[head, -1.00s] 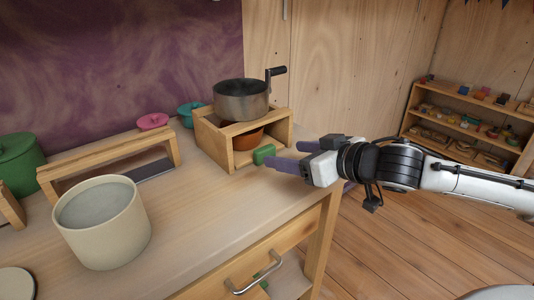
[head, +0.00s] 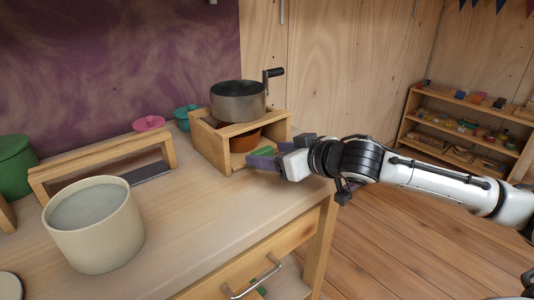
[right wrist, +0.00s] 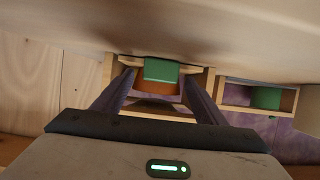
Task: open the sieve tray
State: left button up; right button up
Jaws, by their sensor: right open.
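The wooden stand (head: 212,150) on the worktop carries a grey metal sieve pot (head: 238,101) with a black crank. An orange-brown bowl (head: 245,141) sits in its opening. The sieve tray's green handle (right wrist: 162,70) shows at the stand's front in the right wrist view, between the two finger tips and apart from them as far as I can see. My right gripper (head: 268,159), also in the right wrist view (right wrist: 160,84), is open and reaches in from the right. In the head view its fingers mostly cover the handle. My left gripper is not in view.
A cream pot (head: 95,228) stands at the front left of the worktop. A low wooden frame (head: 105,158), a green pot (head: 14,166), and pink (head: 148,123) and teal (head: 186,113) lidded pots stand behind. A drawer with a metal handle (head: 254,279) is below. Floor is clear at right.

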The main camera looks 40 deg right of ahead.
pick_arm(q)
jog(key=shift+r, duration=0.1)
pick_arm(e)
jog(key=shift+x, duration=1)
jog(key=shift+c, duration=0.2)
